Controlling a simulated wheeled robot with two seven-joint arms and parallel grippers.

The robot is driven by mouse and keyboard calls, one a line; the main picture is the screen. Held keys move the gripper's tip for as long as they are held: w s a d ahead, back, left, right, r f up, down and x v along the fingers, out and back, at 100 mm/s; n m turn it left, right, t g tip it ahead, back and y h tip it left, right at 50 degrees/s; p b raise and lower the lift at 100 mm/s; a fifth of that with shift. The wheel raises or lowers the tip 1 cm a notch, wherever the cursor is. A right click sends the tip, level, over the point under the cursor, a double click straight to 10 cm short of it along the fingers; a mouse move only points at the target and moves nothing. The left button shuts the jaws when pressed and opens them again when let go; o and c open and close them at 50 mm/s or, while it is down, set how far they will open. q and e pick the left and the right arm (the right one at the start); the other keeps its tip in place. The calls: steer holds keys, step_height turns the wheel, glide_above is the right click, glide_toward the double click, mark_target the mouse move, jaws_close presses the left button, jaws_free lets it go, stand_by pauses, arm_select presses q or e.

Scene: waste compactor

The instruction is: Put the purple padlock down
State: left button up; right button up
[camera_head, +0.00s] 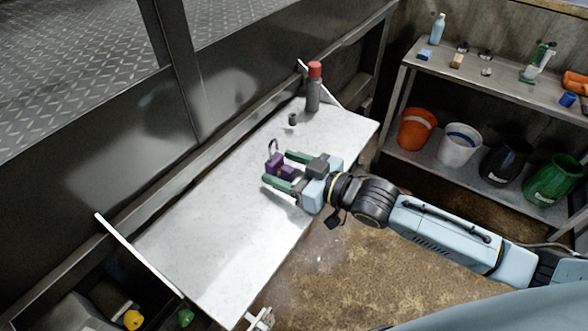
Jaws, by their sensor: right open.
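The purple padlock (274,163) is on the white tabletop (215,215), with its dark shackle pointing up. My right gripper (276,169) reaches in from the right with its two green fingers apart. The padlock sits at the fingertips, between or just beyond them. Whether a finger touches it cannot be told. Part of the padlock's lower side is hidden by the near finger. My left gripper is not clearly in view.
A grey spray can with a red cap (313,88) and a small dark cylinder (292,119) stand at the table's far end. A shelf at the right holds several buckets, including an orange one (417,128). The table's near half is clear. A dark bin with a yellow item (133,320) is at lower left.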

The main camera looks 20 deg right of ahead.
steer(key=v, duration=1.2)
steer(key=shift+r, duration=0.2)
